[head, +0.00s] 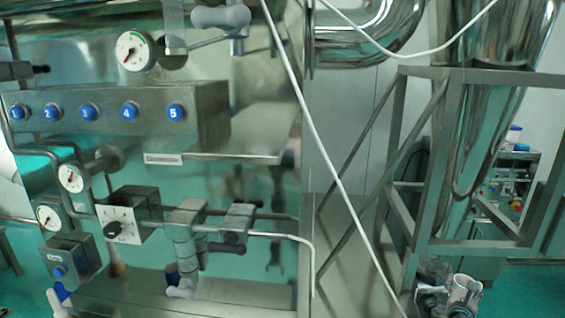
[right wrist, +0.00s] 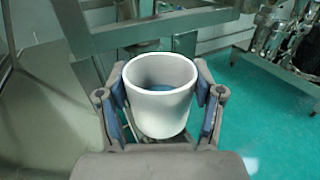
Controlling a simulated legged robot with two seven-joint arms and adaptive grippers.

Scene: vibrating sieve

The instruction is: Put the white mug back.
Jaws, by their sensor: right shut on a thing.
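The white mug (right wrist: 160,105) is between the two fingers of my right gripper (right wrist: 163,100) in the right wrist view. The blue pads touch its sides and the gripper is shut on it. Its open rim faces up toward the camera, and a blue patch shows inside. In the head view the mug (head: 464,290) and my right gripper (head: 445,296) are small at the bottom right edge, low in front of a metal frame. The mug's handle cannot be made out clearly. My left gripper is not in view.
A steel machine with blue numbered buttons (head: 128,110), gauges (head: 134,50) and valves fills the left. A metal frame (head: 445,130) with a large shiny pipe (head: 487,120) stands at the right. A shelf with small items (head: 512,170) is behind. Green floor (right wrist: 265,125) is open at the right.

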